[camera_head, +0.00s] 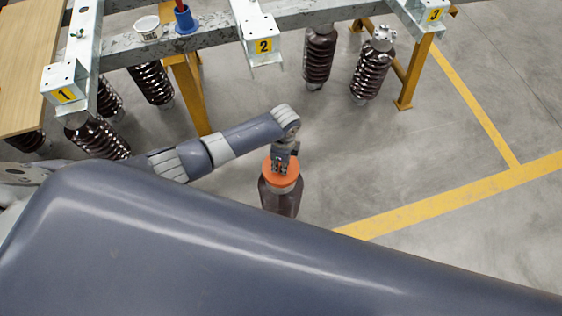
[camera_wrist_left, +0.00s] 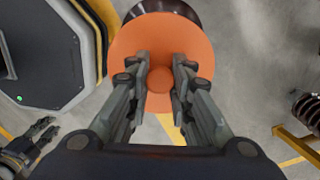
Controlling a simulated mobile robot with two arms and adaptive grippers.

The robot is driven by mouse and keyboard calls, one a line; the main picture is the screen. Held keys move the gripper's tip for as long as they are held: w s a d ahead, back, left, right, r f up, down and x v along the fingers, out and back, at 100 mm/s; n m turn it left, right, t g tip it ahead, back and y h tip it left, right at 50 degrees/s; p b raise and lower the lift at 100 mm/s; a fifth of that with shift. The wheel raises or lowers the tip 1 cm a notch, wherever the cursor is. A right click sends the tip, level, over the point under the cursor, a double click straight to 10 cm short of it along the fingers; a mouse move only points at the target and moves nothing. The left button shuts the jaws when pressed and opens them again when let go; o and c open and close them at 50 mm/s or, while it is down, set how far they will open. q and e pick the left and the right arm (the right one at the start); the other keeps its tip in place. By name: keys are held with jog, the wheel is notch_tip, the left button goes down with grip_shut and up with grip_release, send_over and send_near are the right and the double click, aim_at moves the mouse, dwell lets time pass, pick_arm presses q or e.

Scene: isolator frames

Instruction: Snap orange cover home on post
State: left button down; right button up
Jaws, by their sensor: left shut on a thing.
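The orange cover (camera_head: 278,180) is a round disc on top of a dark brown ribbed post (camera_head: 280,200). My left gripper (camera_head: 282,164) comes down on it from above. In the left wrist view the cover (camera_wrist_left: 200,48) fills the upper middle, with a raised knob (camera_wrist_left: 160,79) at its centre. My left gripper's fingers (camera_wrist_left: 160,72) are shut on the cover, one on each side of the knob. Part of the post (camera_wrist_left: 165,8) shows past the cover's far edge. Whether the cover is fully seated cannot be seen. My right gripper (camera_wrist_left: 48,130) shows at lower left, empty, its fingers apart.
A steel frame with numbered brackets, such as bracket 2 (camera_head: 262,47), crosses the back. A white cup (camera_head: 147,28) and a blue holder (camera_head: 187,20) stand on it. Several brown insulators (camera_head: 372,68) stand beneath. A wooden board (camera_head: 25,65) is at left. Floor at right is clear.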

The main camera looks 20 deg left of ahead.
pick_arm(q)
jog(key=shift+p, duration=0.45)
dwell(0.7)
jog(key=shift+f+b, duration=1.4)
jog(key=shift+f, duration=0.5)
jog(key=c, duration=1.3)
grip_release()
jog(key=shift+c, duration=0.2)
notch_tip(320, 180, up, 12)
jog(key=shift+w+d+r, duration=0.1)
jog(key=shift+w+d, duration=0.05)
